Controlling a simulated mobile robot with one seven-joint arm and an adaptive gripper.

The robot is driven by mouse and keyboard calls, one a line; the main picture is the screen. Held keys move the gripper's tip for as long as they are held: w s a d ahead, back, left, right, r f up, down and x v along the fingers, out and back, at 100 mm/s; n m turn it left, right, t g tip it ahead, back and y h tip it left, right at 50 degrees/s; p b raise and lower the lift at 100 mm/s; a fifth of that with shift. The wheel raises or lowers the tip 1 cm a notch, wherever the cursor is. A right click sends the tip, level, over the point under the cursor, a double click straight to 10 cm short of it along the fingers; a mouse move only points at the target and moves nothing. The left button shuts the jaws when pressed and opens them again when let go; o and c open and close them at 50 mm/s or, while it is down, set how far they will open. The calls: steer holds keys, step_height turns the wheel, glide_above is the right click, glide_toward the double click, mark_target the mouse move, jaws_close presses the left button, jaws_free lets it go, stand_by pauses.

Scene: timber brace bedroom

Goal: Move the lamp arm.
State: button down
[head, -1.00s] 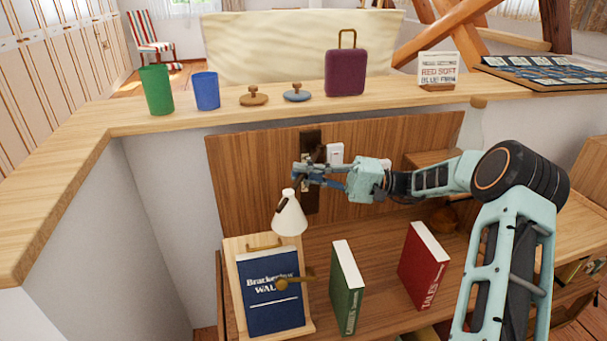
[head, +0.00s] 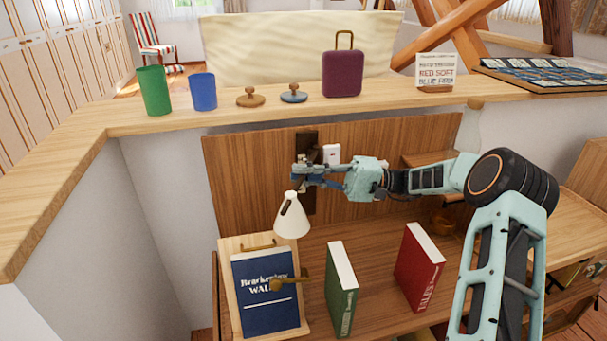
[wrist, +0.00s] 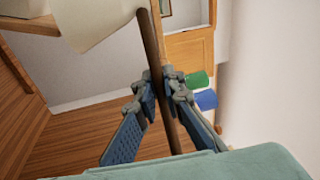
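The lamp has a white cone shade (head: 292,219) that hangs above the blue book, in front of the wooden back panel. A dark mount (head: 308,140) sits on that panel behind my gripper. My gripper (head: 298,174) is just above the shade. In the wrist view, the lamp arm (wrist: 150,45) is a dark brown rod running between my two fingers. The fingertips (wrist: 161,88) close in on both sides of the rod and look shut on it. The pale shade (wrist: 90,18) shows at the top left there. My fingers hide part of the lamp arm in the head view.
A blue book (head: 266,290) leans on a wooden stand, beside a green book (head: 341,288) and a red book (head: 419,267). The ledge above holds a green cup (head: 154,91), a blue cup (head: 203,92) and a purple suitcase (head: 342,74). A white switch (head: 331,154) is near my gripper.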

steer(key=c, duration=2)
jaws_free()
